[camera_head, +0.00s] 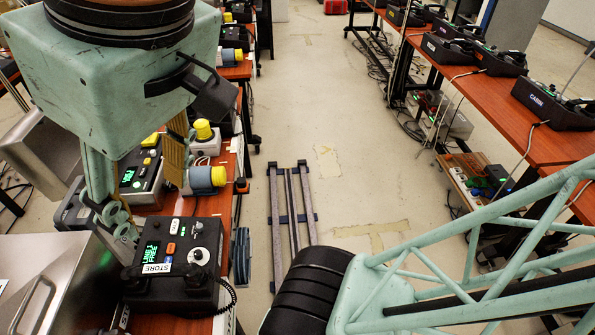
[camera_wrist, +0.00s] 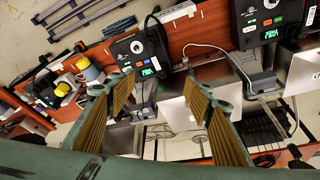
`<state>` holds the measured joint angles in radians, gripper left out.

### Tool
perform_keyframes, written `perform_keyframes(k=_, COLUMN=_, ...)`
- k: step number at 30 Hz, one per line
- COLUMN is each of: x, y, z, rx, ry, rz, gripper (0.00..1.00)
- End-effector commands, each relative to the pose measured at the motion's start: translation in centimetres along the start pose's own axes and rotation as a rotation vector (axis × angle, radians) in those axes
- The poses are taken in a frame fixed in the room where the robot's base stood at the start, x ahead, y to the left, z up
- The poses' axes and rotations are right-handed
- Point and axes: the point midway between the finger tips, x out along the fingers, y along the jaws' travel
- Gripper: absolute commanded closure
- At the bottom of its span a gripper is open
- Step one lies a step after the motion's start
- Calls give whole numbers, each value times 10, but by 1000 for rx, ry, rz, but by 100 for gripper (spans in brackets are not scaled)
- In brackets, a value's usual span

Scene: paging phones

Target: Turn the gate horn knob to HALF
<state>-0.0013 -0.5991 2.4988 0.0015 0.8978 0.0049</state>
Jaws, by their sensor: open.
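No label reading GATE is legible, so I cannot tell which knob is the gate horn's. The nearest phone, a black unit labelled STORE (camera_head: 175,265), has a round white knob (camera_head: 200,256), a green screen and small buttons. What looks like the same phone (camera_wrist: 140,50) is in the wrist view, its knob (camera_wrist: 136,46) above the gap between my fingers. The knob's setting is too small to read. My gripper (camera_head: 150,215) is open and empty, above the left bench near this phone. In the wrist view its fingers (camera_wrist: 158,82) are spread wide.
A blue-grey cylinder with a yellow end (camera_head: 205,178) and a yellow-topped unit (camera_head: 203,132) stand beyond the phone. Another phone (camera_head: 140,180) is partly hidden by my fingers. A metal case (camera_head: 55,275) is at lower left. A CABIN phone (camera_head: 550,103) sits on the right bench.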

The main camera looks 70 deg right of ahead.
Motion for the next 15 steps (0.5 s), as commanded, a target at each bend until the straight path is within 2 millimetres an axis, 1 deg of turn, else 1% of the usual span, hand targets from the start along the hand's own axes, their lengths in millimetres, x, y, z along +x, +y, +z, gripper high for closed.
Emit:
perform_keyframes(k=1, x=2, y=-1, z=1, rx=11, ry=-6, rz=-4, gripper=58)
perform_keyframes(k=6, x=3, y=-7, z=-11, rx=63, ry=-16, rz=-25, gripper=74)
perform_keyframes(k=7, x=4, y=-8, z=-14, rx=77, ry=-18, rz=-31, gripper=75)
perform_keyframes(k=11, x=6, y=-16, z=-29, rx=147, ry=-30, rz=-58, gripper=75)
perform_keyframes(k=15, x=10, y=-25, z=-48, rx=236, ry=-43, rz=-90, gripper=75)
